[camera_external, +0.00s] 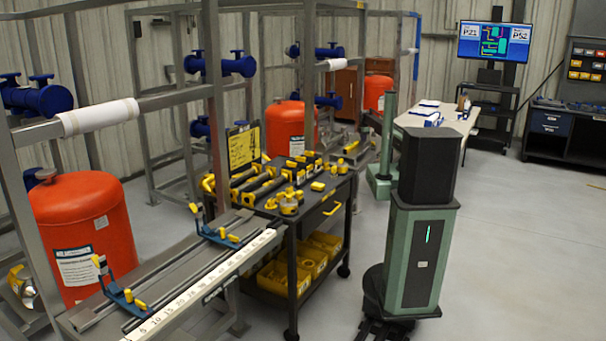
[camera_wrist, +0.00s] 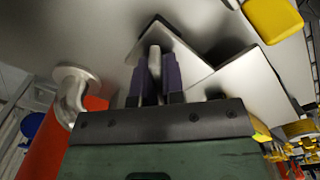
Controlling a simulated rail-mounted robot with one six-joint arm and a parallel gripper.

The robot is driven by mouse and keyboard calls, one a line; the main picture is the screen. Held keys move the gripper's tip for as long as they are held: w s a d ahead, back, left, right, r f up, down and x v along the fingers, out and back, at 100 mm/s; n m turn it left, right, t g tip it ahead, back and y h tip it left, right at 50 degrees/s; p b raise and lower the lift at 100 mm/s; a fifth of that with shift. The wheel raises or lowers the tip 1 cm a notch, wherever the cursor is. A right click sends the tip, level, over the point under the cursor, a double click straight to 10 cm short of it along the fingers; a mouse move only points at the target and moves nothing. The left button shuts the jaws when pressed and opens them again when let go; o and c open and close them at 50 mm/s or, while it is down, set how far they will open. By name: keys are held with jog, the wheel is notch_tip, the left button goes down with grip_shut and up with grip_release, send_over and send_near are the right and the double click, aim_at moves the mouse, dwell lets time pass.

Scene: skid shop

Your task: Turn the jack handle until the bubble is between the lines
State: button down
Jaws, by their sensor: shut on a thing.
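In the wrist view my gripper (camera_wrist: 155,72) has two dark purple fingers closed on a pale grey, rounded bar (camera_wrist: 154,54). The bar stands between the fingers in front of a light grey plate with angled edges (camera_wrist: 190,62). It may be the jack handle, but too little of it shows to be sure. I cannot make out a bubble or its lines in either view. My gripper cannot be made out in the external view.
A black cart (camera_external: 286,225) carries yellow tools. Beside it is a grey bench with a white scale (camera_external: 205,287) and blue-and-yellow clamps (camera_external: 220,236). Orange tanks (camera_external: 84,230) stand among grey frames with blue pipe fittings (camera_external: 220,65). Floor at the right (camera_external: 530,240) is clear.

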jog(key=n, duration=0.6)
jog(key=shift+n, duration=0.4)
jog(key=shift+n, duration=0.6)
jog(key=c, duration=1.2)
grip_release()
notch_tip(320, 180, up, 7)
jog(key=p, duration=0.7)
jog(key=shift+r, duration=0.15)
